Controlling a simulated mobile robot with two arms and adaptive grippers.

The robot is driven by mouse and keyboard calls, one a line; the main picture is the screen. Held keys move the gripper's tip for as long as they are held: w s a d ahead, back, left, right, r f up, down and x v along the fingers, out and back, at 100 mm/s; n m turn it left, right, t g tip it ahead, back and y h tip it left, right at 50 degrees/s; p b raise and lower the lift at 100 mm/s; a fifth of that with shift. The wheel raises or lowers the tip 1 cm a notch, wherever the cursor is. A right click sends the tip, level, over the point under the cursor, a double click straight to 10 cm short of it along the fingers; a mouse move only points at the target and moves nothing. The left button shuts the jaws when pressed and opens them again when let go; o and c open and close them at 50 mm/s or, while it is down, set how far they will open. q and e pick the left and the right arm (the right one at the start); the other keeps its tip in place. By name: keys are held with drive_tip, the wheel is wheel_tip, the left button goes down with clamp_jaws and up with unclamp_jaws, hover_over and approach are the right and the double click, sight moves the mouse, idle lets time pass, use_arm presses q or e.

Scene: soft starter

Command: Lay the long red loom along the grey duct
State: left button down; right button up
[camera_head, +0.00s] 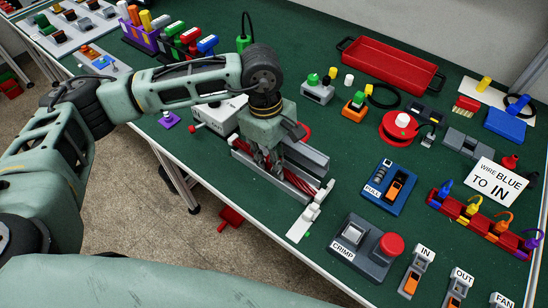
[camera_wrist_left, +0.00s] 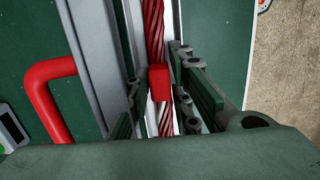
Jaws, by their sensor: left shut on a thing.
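The long red loom (camera_head: 305,184) is a twisted red bundle at the grey duct (camera_head: 312,158), a channel with raised side walls near the table's front edge. My left gripper (camera_head: 272,166) points down over the duct and hides part of the loom. In the left wrist view, the loom (camera_wrist_left: 153,28) runs lengthwise beside the grey duct wall (camera_wrist_left: 95,60). There my left gripper (camera_wrist_left: 160,98) is shut on the loom at a red block (camera_wrist_left: 160,82). How deep the loom sits in the duct is unclear. My right gripper is out of view.
A white fitting (camera_head: 308,216) stands at the duct's near end. A grey box (camera_head: 222,116) is behind my gripper. A blue PULL tray (camera_head: 388,190) and the CRIMP station (camera_head: 362,248) lie to the right. Green table (camera_head: 345,145) is clear between duct and PULL tray.

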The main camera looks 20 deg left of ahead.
use_arm(q)
drive_tip(key=shift+f, duration=0.2)
drive_tip(key=c, duration=1.5)
unclamp_jaws()
drive_tip(key=shift+r, duration=0.2)
drive_tip(key=r, duration=0.4)
drive_tip(key=a+r, duration=0.1)
drive_tip(key=r, duration=0.6)
drive_tip(key=shift+w+a+r, duration=0.2)
drive_tip(key=shift+r, duration=0.15)
